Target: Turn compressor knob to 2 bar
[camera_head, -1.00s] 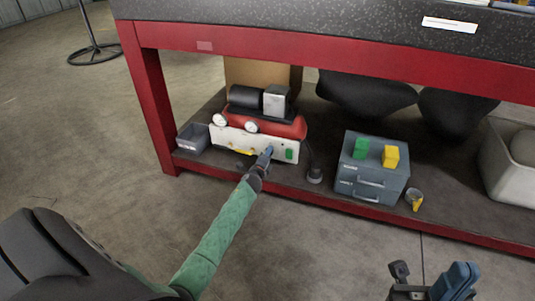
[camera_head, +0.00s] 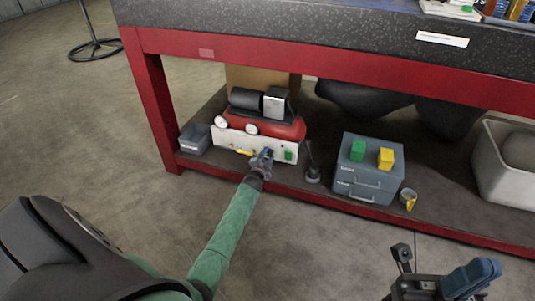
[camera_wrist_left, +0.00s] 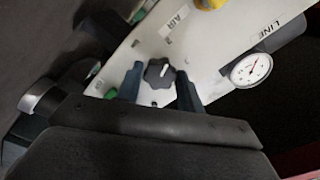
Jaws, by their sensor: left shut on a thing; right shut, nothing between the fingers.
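The compressor (camera_head: 268,127) is a red tank with a black motor and a white front panel, on the shelf under the bench. Its dark knob (camera_wrist_left: 159,73), with a white pointer mark, shows on the white panel in the left wrist view. My left gripper (camera_head: 264,156) is at the panel; in the wrist view its two fingers (camera_wrist_left: 160,86) are shut on the knob, one on each side. My right gripper (camera_head: 440,284) is shut and empty at the bottom right, away from the compressor.
A grey bin (camera_head: 195,138) stands left of the compressor. A grey drawer box (camera_head: 368,170) with green and yellow blocks stands to its right, beside a small cup (camera_head: 408,195). The red bench beam (camera_head: 330,63) runs above. A yellow handle (camera_wrist_left: 208,4) is near the AIR label.

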